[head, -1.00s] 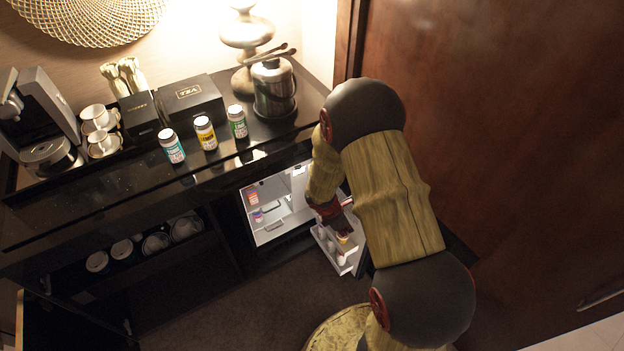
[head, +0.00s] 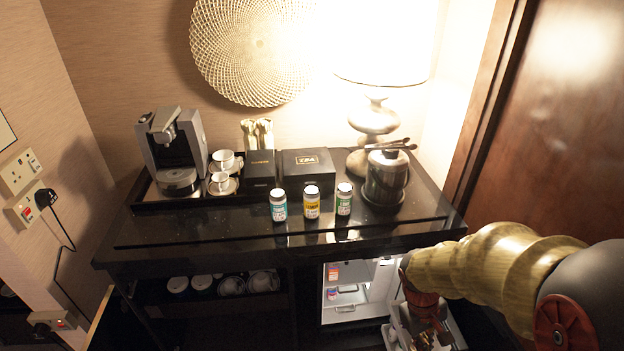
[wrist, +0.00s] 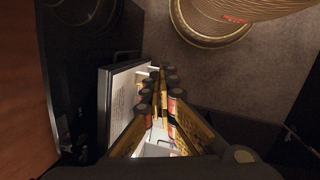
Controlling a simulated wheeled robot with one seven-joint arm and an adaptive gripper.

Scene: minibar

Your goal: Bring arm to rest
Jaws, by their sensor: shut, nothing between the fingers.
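My gripper (head: 428,333) is low at the right of the head view, in front of the open mini fridge (head: 346,311) and over its door shelf. In the wrist view my gripper (wrist: 153,82) points down, with its fingers close together and nothing held. The open fridge door (wrist: 118,95) lies just left of the fingers in the wrist view. The lower part of my gripper is partly cut off by the bottom edge of the head view.
Three small bottles (head: 311,203) stand on the black counter (head: 180,228) above the fridge. A coffee machine (head: 172,150), cups (head: 222,172), a tea box (head: 307,169) and a metal ice bucket (head: 385,178) stand behind. A dark wooden door (head: 560,120) is at the right.

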